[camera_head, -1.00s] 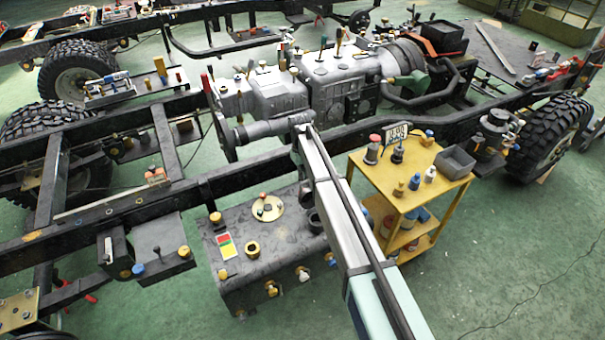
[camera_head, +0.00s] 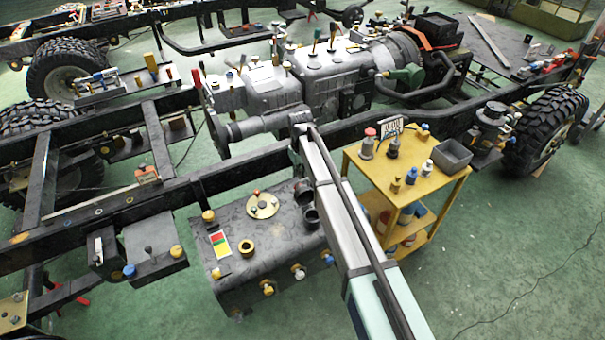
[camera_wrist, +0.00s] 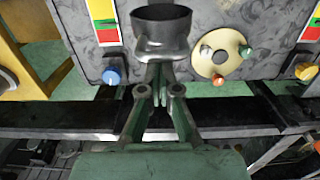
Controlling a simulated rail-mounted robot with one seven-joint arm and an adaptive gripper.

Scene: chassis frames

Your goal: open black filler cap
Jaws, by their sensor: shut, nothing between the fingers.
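The black filler neck (camera_head: 311,217) stands on the dark tank (camera_head: 230,270), partly covered by my arm. A second dark round part (camera_head: 303,191) shows just behind it, likely the cap; its angle is hard to tell. In the wrist view, a dark round cup-like part (camera_wrist: 162,30) with a grey lip on its near side is at top centre. I cannot tell whether its dark top is a cap face or an open mouth. My gripper (camera_wrist: 158,88) is shut and empty, its tips just below the grey lip; contact is unclear. My arm hides the gripper in the head view.
The tank also bears a cream round plate (camera_head: 262,206), a red-yellow-green label (camera_head: 219,243) and several knobs. The black chassis rail (camera_head: 230,175) runs behind it. A yellow cart (camera_head: 358,160) with bottles stands to the right. Green floor is clear in front.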

